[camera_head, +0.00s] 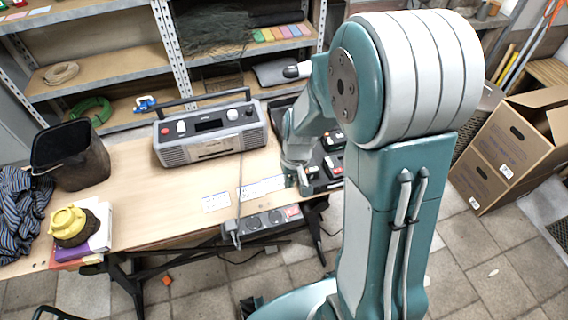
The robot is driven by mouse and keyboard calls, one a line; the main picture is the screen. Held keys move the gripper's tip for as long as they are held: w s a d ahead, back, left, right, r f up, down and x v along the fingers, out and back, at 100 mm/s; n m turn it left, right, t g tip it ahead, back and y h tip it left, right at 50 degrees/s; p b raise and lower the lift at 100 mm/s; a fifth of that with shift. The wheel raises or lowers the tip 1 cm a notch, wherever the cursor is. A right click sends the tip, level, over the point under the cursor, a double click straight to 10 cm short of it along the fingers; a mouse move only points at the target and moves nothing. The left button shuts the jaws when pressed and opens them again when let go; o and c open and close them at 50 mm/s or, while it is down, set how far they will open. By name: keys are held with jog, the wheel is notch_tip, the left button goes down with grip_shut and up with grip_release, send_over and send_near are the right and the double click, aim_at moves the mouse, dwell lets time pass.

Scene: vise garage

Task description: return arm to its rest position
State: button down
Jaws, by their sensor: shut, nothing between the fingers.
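My arm rises large through the middle right of the head view and bends down toward the workbench (150,215). My gripper (303,188) points down over the bench's right part, beside a dark tray (318,185) that holds small dark and red items. The gripper is small here and partly covered by my own arm links. It is shut, and nothing shows in it. Whether its tips touch the bench I cannot tell.
A grey radio (210,132) stands left of my gripper. A black bin (70,155) and a yellow object on books (67,222) are farther left. Shelves (95,70) stand behind. Cardboard boxes (505,150) stand at right. A power strip (265,222) hangs at the bench front.

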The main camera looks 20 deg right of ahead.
jog(key=s+r+t, duration=0.2)
jog(key=s+r, duration=0.2)
jog(key=r, duration=0.3)
jog(key=s+r+t+h, duration=0.1)
jog(key=s+r, duration=0.4)
jog(key=r, duration=0.3)
jog(key=s+r+t, duration=0.2)
jog(key=s+r, duration=0.2)
jog(key=r, duration=0.3)
jog(key=shift+s+r+t, duration=0.3)
jog(key=shift+s+r, duration=0.05)
